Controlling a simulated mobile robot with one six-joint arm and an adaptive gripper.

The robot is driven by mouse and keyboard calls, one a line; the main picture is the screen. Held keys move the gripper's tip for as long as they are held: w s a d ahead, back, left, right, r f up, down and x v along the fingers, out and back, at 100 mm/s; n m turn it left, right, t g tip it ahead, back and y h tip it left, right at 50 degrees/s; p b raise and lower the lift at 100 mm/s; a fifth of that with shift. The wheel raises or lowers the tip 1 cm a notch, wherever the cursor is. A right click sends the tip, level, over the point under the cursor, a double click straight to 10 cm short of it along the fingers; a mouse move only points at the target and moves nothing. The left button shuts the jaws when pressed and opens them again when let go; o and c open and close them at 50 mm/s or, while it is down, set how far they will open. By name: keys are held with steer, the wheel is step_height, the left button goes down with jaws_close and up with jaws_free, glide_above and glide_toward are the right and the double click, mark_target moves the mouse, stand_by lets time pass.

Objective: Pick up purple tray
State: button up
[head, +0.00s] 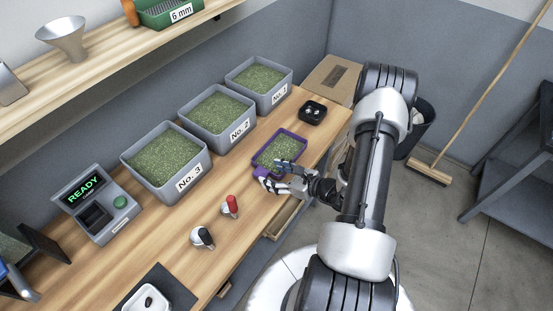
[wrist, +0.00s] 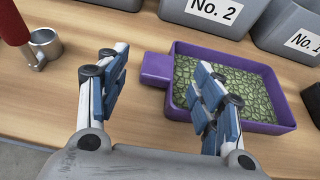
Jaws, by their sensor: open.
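The purple tray (head: 302,157) lies on the wooden bench, filled with green beans. In the wrist view the tray (wrist: 262,72) shows at the right, with its short purple handle (wrist: 157,68) pointing left. My gripper (head: 272,174) is at the tray's near side in the head view. In the wrist view my gripper (wrist: 160,90) is open and empty. The handle appears between and beyond the two fingers, and the right finger overlaps the tray and hides part of the beans. I cannot tell whether that finger touches the tray.
Grey bins labelled No. 3 (head: 191,184), No. 2 (head: 240,132) and No. 1 (head: 281,96) stand behind the tray. A small black box (head: 313,111) sits beyond it. A red-handled cup (head: 231,206) and a dark-handled one (head: 203,238) stand left of my gripper. An open drawer (head: 284,217) sticks out below the bench.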

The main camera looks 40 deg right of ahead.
mark_target(256, 169)
steer(key=b+x, duration=0.1)
steer(key=x, duration=0.6)
steer(key=shift+w, duration=0.15)
steer(key=shift+c, duration=0.2)
steer(key=c, duration=1.2)
